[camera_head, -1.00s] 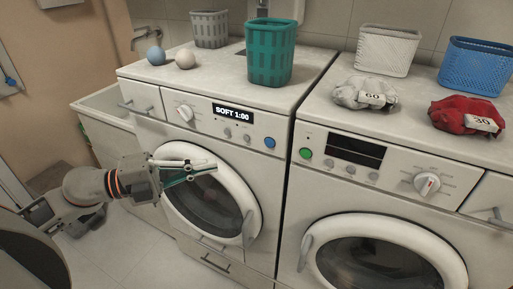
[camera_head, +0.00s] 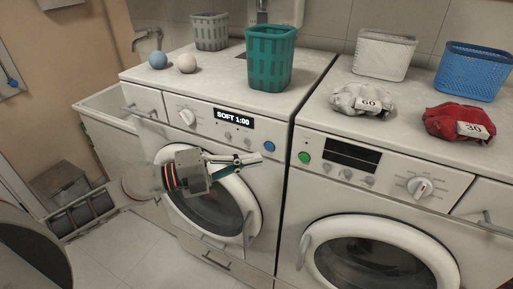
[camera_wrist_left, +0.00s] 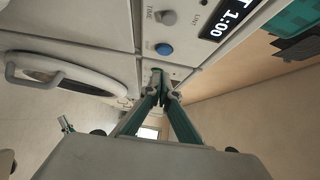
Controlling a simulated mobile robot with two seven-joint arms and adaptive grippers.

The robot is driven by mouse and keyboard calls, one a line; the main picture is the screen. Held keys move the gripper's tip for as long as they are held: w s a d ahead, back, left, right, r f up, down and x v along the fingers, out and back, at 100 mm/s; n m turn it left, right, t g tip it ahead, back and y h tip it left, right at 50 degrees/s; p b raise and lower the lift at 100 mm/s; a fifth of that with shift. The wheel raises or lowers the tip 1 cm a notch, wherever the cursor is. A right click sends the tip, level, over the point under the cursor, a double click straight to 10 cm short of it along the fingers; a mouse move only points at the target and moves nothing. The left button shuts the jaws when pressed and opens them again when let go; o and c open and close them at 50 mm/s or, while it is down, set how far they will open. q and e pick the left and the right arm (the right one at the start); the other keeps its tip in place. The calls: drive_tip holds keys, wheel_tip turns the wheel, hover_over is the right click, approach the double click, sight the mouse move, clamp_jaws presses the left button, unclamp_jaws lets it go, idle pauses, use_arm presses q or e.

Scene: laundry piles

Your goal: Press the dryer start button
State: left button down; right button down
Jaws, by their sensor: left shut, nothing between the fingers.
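Two white front-loading machines stand side by side; I see no label telling which is the dryer. The left machine (camera_head: 163,101) has a lit display (camera_head: 234,118) reading "SOFT 1:00", a dial (camera_head: 187,117), small grey knobs and a round blue button (camera_head: 269,146). The right machine (camera_head: 313,181) has a dark display (camera_head: 351,153) and a green button (camera_head: 304,158). My left gripper (camera_head: 257,159) is shut and empty in front of the left machine, its tips just below the blue button. The left wrist view shows the blue button (camera_wrist_left: 164,50) just beyond the tips (camera_wrist_left: 162,84). My right gripper is out of view.
White (camera_head: 384,54) and blue (camera_head: 473,71) baskets and grey (camera_head: 361,100) and red (camera_head: 458,122) cloth bundles are on the right one.

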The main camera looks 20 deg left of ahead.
sight(273, 149)
use_arm(q)
drive_tip(key=shift+w+d, duration=0.1)
drive_tip(key=shift+w, duration=1.7)
